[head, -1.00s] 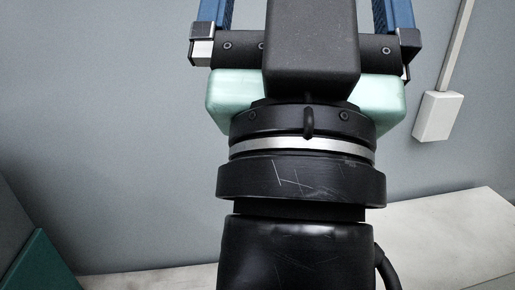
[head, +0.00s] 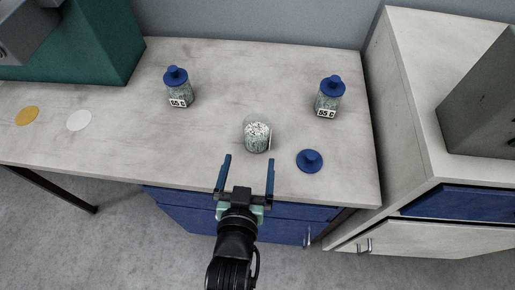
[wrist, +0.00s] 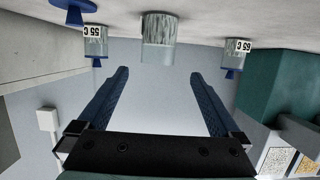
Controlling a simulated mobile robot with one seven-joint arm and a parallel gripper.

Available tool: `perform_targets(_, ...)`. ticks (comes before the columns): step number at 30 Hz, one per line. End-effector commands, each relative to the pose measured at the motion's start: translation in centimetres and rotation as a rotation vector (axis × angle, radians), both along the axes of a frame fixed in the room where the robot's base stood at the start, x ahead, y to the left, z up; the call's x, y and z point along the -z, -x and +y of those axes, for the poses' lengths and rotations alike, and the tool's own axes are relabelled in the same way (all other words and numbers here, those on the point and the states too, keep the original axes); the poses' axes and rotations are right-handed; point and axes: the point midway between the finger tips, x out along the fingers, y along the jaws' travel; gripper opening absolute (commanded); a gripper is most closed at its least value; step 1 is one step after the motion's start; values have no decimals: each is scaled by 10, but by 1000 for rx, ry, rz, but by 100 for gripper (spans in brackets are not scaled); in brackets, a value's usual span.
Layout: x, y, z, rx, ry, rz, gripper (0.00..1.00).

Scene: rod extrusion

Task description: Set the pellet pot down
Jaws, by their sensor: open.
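The pellet pot (head: 257,137) is a clear, lidless pot of pale speckled pellets, standing upright on the bench top near its front edge. It also shows in the wrist view (wrist: 159,38), beyond the fingertips. My gripper (head: 248,160) is open and empty, with its two blue fingers pointing toward the pot. In the wrist view the gap between the fingers (wrist: 159,74) holds nothing. The fingers look apart from the pot. A blue lid (head: 309,161) with a knob lies on the bench right of the pot.
A yellow disc (head: 27,115) and a white disc (head: 79,120) lie at left by a green machine (head: 110,50). A cabinet (head: 415,110) rises at right.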

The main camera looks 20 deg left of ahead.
Motion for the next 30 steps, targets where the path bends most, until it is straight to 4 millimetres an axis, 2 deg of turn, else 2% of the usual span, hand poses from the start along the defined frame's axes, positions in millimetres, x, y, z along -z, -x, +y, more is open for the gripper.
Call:
perform_targets(12, 17, -59, 16, 1, 0, -2, 100)
perform_targets(20, 22, -74, 20, 2, 0, -1, 100)
perform_targets(30, 35, -113, 29, 1, 0, -2, 100)
